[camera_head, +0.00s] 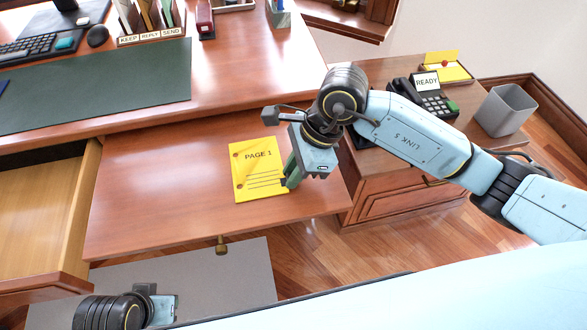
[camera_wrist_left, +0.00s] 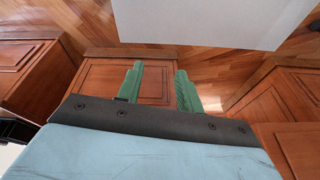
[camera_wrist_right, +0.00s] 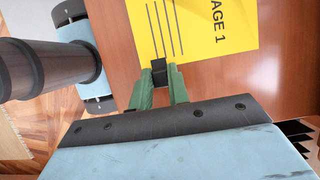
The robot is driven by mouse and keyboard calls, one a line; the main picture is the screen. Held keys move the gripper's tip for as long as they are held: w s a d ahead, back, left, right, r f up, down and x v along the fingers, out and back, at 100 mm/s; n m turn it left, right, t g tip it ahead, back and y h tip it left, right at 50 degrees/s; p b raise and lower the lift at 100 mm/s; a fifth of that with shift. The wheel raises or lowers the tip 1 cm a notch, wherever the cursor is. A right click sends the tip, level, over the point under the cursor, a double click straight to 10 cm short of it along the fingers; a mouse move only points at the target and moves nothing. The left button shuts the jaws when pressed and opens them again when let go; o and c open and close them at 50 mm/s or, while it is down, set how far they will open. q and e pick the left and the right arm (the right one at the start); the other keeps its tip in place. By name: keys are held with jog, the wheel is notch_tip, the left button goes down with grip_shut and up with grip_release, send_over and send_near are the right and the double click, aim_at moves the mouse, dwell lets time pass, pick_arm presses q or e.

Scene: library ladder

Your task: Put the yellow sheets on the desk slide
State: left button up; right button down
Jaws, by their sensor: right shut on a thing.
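The yellow sheets (camera_head: 258,172), marked PAGE 1, lie flat over the pulled-out wooden desk slide (camera_head: 150,200). In the right wrist view the yellow sheets (camera_wrist_right: 195,28) have a small black clip-like piece (camera_wrist_right: 159,72) at their near edge. My right gripper (camera_head: 288,182) is at the right edge of the sheets, its green fingers (camera_wrist_right: 158,85) shut on that black piece. I cannot tell whether the sheets touch the slide fully. My left gripper (camera_wrist_left: 158,85) is open and empty, low in front of the desk; its fingers do not show in the head view.
An open drawer (camera_head: 45,215) is left of the slide. A side cabinet on the right bears a phone (camera_head: 425,97), a READY sign (camera_head: 426,80) and a tray with yellow paper (camera_head: 445,70). The slide's left half is clear.

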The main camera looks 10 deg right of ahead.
jog(key=c, duration=1.3)
grip_release()
jog(key=shift+c, duration=0.2)
pick_arm(q)
jog(key=shift+r, duration=0.15)
